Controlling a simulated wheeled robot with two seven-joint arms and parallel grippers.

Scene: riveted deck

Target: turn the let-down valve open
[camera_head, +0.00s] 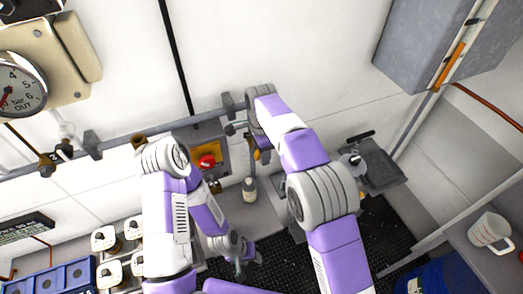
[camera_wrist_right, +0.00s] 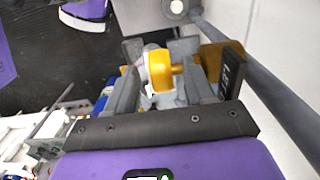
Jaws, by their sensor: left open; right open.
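A yellow valve handle (camera_wrist_right: 188,62), which I take to be the let-down valve's, shows in the right wrist view. It sits between the grey fingers of my right gripper (camera_wrist_right: 172,80), which is open; I cannot tell whether they touch it. In the head view my right gripper (camera_head: 260,146) is at the wall pipe, partly hidden by its own arm, with a bit of yellow (camera_head: 256,155) beside it. My left gripper (camera_head: 242,263) is open and empty, low over the black floor mat, apart from the valve.
A grey pipe (camera_head: 110,146) runs along the wall. A pressure gauge (camera_head: 18,85) hangs upper left. A red knob (camera_head: 207,161) on a yellow panel is left of my right gripper. A bottle (camera_head: 249,188) stands below. A white mug (camera_head: 487,232) is far right.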

